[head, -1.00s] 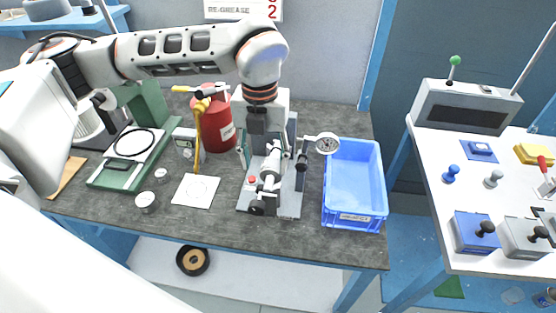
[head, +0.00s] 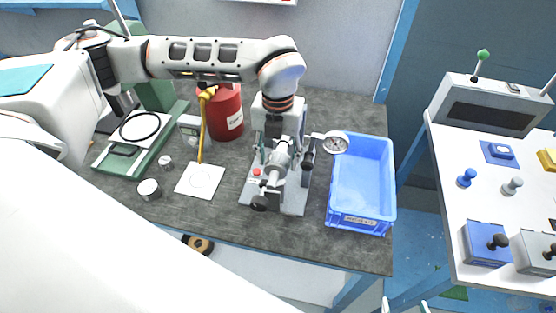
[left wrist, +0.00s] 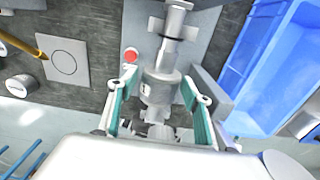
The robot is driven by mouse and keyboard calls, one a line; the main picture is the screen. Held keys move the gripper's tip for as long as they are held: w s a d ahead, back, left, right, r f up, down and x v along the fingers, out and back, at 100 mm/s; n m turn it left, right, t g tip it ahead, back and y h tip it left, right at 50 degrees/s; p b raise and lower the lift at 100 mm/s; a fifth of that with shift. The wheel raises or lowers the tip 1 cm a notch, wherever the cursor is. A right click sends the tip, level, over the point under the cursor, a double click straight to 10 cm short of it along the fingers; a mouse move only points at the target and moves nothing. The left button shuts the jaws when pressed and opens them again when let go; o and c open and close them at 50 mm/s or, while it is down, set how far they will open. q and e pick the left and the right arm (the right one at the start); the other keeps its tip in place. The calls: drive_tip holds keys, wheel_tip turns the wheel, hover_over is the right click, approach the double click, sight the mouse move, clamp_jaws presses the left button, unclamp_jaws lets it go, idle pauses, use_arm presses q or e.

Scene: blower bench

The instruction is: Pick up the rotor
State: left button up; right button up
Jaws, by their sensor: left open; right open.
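A grey stepped cylinder, which looks like the rotor (head: 272,176), lies in the grey stand (head: 293,199) on the bench. It also shows in the left wrist view (left wrist: 161,58), with a wider collar and a cross-shaped far end. My left gripper (head: 281,148) is over the stand from above. In the left wrist view its teal fingers (left wrist: 158,90) are open, one on each side of the cylinder; I cannot tell whether they touch it. The cylinder's near end is partly hidden by my gripper. The teal tips of my open right gripper (head: 404,306) show at the bottom edge.
A round dial (head: 335,143) sticks out right of the stand. The empty blue bin (head: 362,180) stands right of it. A red canister (head: 224,115), a yellow-handled tool (head: 203,125), a white square (head: 200,181) and small tins (head: 149,189) are left. A white table (head: 470,250) is further right.

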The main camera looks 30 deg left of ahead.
sight(278, 154)
use_arm(q)
drive_tip(key=shift+f, duration=0.35)
clamp_jaws()
drive_tip(key=shift+r, duration=0.1)
drive_tip(key=shift+w, duration=0.1)
drive_tip(key=shift+r, duration=0.25)
wheel_tip(278, 154, up, 20)
drive_tip(key=shift+f, duration=0.25)
